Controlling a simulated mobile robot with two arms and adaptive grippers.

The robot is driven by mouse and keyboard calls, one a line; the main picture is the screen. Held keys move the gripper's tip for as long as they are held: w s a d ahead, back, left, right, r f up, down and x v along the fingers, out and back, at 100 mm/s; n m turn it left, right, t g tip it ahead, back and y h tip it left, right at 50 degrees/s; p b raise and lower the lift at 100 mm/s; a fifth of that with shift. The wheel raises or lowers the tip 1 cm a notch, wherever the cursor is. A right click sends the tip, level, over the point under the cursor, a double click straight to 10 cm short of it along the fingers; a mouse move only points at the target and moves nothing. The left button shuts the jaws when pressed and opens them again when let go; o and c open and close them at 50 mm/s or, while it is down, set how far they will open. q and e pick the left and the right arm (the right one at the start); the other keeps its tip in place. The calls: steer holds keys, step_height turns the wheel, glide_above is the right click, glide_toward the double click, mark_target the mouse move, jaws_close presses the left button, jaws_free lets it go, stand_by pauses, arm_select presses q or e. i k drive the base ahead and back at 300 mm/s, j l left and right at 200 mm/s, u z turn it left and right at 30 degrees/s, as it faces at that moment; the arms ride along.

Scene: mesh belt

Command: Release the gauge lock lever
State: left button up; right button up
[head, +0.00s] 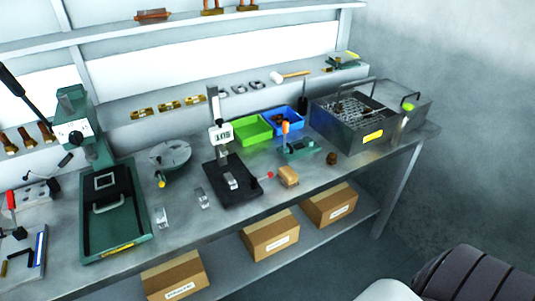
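The gauge stands on the bench near the middle, with a black base (222,192), an upright grey column (213,105) and a white digital display head (221,134). A small light metal piece (231,181) sits on the base under the head. A small red-tipped lever (267,176) sticks out at the right side of the base. It looks like the lock lever, but it is too small to tell whether it is locked. Neither of my grippers shows in the head view, and nothing is seen touching the gauge.
Close right of the lever is a small tan block (288,177). A green bin (252,131) and blue bin (283,119) stand behind. Left are small clear pieces (202,198) and a green press (117,213); right is a metal basket tank (350,130).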

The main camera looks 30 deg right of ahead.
mark_target(253, 181)
steer(key=z, duration=1.05)
